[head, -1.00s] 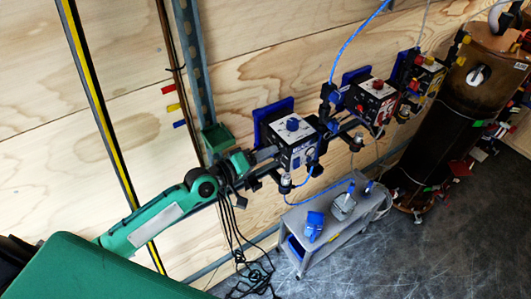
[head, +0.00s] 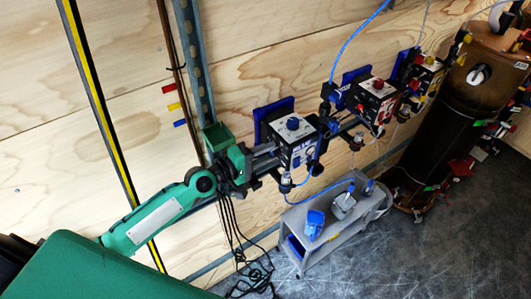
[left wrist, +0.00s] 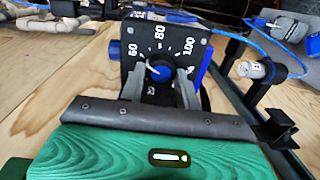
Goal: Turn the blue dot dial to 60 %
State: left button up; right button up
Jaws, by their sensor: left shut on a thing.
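The dial (left wrist: 160,70) is a dark blue round knob on a black panel with a white scale, of which 60, 80 and 100 are readable in the left wrist view. A pale mark on the knob lies toward its upper left, on the 60 side; I cannot tell the exact reading. The blue dot is not clear. My left gripper (left wrist: 160,84) has one finger on each side of the knob and is shut on it. In the head view my left gripper (head: 263,158) reaches the left side of the box (head: 303,150), where the dial face is hidden. My right gripper is out of view.
Similar boxes with a red knob (head: 378,84) and a yellow knob (head: 429,60) stand farther right along the wooden wall. A grey bench (head: 328,232) stands below, and a brown tank (head: 442,125) at the right. Blue hoses and dark cables hang nearby.

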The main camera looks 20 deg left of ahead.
pick_arm(q)
jog(key=o, duration=1)
jog(key=shift+s+a+f, duration=0.1)
jog(key=shift+s+a, duration=0.1)
jog(key=b+v, duration=0.7)
jog(key=v, duration=0.6)
jog(key=shift+b, duration=0.3)
jog(key=shift+a+r, duration=0.1)
jog(key=shift+r, duration=0.1)
